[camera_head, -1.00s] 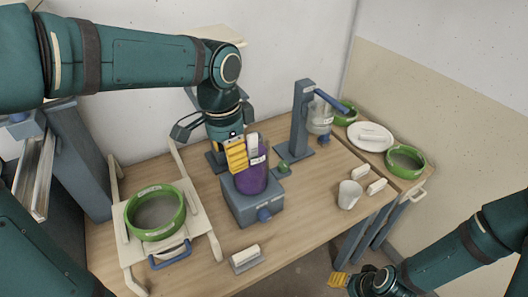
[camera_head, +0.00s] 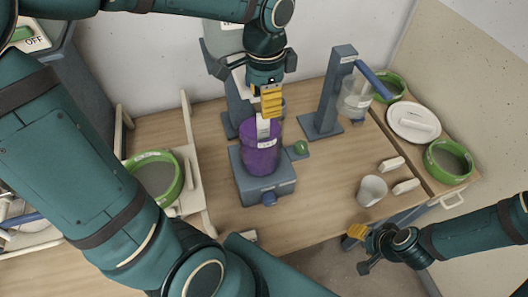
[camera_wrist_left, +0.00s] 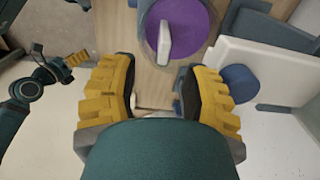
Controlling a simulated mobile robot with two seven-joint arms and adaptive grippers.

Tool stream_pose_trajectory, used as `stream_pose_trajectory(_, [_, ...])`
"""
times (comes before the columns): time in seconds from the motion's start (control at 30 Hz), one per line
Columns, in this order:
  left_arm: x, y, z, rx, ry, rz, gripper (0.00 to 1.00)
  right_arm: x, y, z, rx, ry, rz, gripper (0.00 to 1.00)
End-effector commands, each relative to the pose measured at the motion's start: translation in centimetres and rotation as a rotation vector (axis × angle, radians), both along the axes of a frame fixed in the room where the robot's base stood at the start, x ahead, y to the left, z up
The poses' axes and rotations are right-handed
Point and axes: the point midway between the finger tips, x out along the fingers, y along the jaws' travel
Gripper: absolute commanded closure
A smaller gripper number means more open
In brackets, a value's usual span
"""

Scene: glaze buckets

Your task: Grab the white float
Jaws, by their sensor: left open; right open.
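A white float (camera_head: 263,127) stands upright at the purple bucket (camera_head: 261,158); its lower part is hidden by the wall. In the left wrist view the float (camera_wrist_left: 164,40) shows against the round purple inside of the bucket (camera_wrist_left: 195,28). My left gripper (camera_head: 270,100) hangs just above the float, fingers down. In the left wrist view it (camera_wrist_left: 158,80) is open with nothing between its fingers, and the float is beyond the fingertips. My right gripper (camera_head: 357,240) is open and empty off the table's front edge, far from the float.
The bucket sits on a grey stand (camera_head: 265,185) with a blue knob. A grey post (camera_head: 335,90) holds a clear cup. Green-rimmed bowls (camera_head: 448,160), a white lid (camera_head: 413,121) and a white cup (camera_head: 372,190) are to the right. My arm hides the table's left front.

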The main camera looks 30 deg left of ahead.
Motion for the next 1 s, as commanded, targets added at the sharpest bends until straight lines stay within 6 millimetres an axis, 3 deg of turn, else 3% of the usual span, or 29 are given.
stream_pose_trajectory(0.1, [0.0,0.0,-1.7,0.001,0.002,0.000,0.53,0.0,0.0,-0.4,-0.001,0.000,0.000,0.42])
stream_pose_trajectory(0.37, [0.0,0.2,-3.5,0.001,0.002,0.001,0.53,0.0,0.0,-0.7,-0.001,0.000,0.000,0.42])
stream_pose_trajectory(0.6, [-0.1,0.6,-6.9,0.001,0.002,0.001,0.53,-0.2,0.1,-1.4,-0.001,0.004,0.003,0.42])
stream_pose_trajectory(0.97, [0.0,0.5,-7.5,0.001,-0.002,0.001,0.51,-0.2,0.1,-1.4,0.000,0.006,0.005,0.42])
stream_pose_trajectory(1.0, [0.0,0.5,-7.5,0.001,-0.002,0.001,0.65,-0.2,0.1,-1.4,0.000,0.006,0.005,0.42])
